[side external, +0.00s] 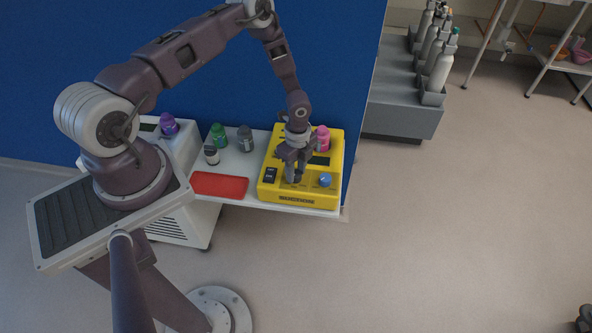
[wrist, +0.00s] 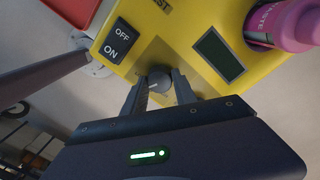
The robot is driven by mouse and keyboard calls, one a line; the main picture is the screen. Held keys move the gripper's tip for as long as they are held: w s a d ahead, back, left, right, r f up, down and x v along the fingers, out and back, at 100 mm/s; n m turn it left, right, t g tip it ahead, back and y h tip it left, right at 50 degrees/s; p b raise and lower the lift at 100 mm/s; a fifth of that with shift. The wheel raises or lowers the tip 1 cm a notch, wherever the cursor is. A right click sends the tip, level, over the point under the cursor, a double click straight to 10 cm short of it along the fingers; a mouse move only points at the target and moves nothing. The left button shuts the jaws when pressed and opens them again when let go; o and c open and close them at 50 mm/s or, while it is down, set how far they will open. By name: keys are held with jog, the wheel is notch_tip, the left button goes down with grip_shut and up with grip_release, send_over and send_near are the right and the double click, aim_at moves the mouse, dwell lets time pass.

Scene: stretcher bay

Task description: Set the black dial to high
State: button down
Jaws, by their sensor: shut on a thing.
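The black dial (wrist: 158,82) sits on the top face of the yellow device (wrist: 150,30), beside a small dark screen (wrist: 219,54) and a black OFF/ON rocker switch (wrist: 115,42). My gripper (wrist: 159,88) is shut on the dial, with one finger on each side of it, in the wrist view. In the side external view my gripper (side external: 293,178) reaches down onto the device (side external: 269,193) and hides most of the dial. The dial's setting marks cannot be read in either view.
A blue knob (side external: 325,180) is right of my gripper on the device. A pink bottle (side external: 322,138) stands at its back right. A red tray (side external: 219,186), green bottle (side external: 218,136), grey bottle (side external: 245,139) and small dark bottle (side external: 211,155) are to the left. A blue partition (side external: 345,60) rises behind.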

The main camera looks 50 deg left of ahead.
jog(key=n, duration=1.3)
jog(key=shift+n, duration=0.4)
dwell(0.4)
jog(key=c, duration=1)
grip_release()
jog(key=shift+h, duration=0.3)
jog(key=r, duration=0.7)
jog(key=shift+a, duration=0.2)
jog(key=shift+r, duration=0.1)
